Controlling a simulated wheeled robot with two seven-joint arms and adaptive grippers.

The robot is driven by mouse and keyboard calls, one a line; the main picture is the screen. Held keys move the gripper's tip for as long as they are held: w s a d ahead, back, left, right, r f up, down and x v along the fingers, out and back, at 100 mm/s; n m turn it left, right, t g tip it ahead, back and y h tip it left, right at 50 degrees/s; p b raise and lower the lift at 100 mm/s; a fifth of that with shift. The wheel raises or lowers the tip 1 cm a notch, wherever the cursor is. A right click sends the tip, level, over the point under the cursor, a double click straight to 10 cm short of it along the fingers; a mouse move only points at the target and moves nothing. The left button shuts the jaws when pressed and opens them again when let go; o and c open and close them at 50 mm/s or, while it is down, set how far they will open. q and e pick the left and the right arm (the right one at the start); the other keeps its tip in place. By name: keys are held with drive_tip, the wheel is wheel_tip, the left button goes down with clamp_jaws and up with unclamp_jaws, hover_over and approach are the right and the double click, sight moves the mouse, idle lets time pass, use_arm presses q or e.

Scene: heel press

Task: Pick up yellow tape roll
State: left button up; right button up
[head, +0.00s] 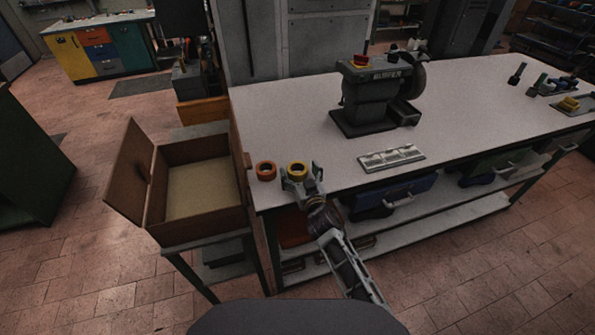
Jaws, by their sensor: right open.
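The yellow tape roll (297,170) lies on the white workbench (270,115) near its front left corner. My right gripper (298,180) is open at the roll, with its fingers around or just above the near part of it. I cannot tell whether the fingers touch the roll. The gripper hides the roll's near side. An orange tape roll (266,171) lies just to the left, apart from the gripper. My left gripper is not in view.
A dark press machine (375,92) and a metal tray (391,158) are on the bench to the right. Several small tools lie at the far right. The bench's left rear is clear.

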drive_tip(key=shift+w+a, duration=0.1)
drive_tip(key=shift+w, duration=0.1)
idle(0.4)
drive_tip(key=c, duration=1.1)
drive_tip(key=shift+r, duration=0.1)
drive_tip(key=shift+r+p, duration=0.35)
drive_tip(key=shift+r, duration=4.55)
